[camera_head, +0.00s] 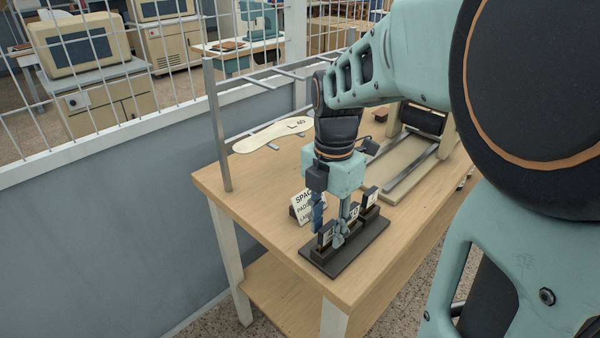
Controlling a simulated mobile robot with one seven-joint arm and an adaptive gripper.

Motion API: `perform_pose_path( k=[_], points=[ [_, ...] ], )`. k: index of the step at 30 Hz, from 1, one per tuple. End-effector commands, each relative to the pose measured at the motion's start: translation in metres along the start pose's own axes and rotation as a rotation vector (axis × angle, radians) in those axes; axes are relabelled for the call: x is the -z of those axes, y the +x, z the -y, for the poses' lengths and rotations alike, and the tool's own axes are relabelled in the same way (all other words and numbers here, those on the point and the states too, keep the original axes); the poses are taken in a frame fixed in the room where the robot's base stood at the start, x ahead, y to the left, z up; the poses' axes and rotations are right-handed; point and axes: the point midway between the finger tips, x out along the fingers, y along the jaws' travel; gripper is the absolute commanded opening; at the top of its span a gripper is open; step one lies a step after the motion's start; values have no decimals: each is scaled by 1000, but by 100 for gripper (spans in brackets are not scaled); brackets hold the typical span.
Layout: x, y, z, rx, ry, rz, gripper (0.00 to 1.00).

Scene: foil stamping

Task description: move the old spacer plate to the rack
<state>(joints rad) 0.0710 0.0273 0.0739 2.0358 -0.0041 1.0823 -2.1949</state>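A dark rack (374,237) lies near the table's front corner, with several small upright plates standing in its slots in a row. One plate (371,197) with a pale label stands at the far end, and another labelled plate (354,212) stands in the middle. My gripper (329,238) points down over the near end of the rack, its fingers around or just beside the nearest plate (326,236). I cannot tell whether the fingers touch or grip that plate. The fingers partly hide the near slots. I cannot tell which plate is the old spacer plate.
A small sign (302,207) stands left of the rack. A cream sole-shaped board (262,139) lies farther back on the wooden table (250,190). A machine with metal rails (411,172) stands at the right. A grey post (217,130) rises at the left edge.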

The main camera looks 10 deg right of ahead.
Motion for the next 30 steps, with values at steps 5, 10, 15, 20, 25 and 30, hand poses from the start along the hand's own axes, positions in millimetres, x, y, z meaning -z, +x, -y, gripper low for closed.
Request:
perform_pose_path(
  k=[5,10,15,20,25,30],
  points=[
    [0,-1,0,0,0,0,31],
    [-1,-17,-1,-4,0,3,31],
    [-1,-52,-1,-5,0,4,31],
    [-1,-85,-1,-4,-1,3,31],
    [0,-110,-1,-2,-1,2,31],
    [0,-120,0,-1,-1,0,31]
  ],
)
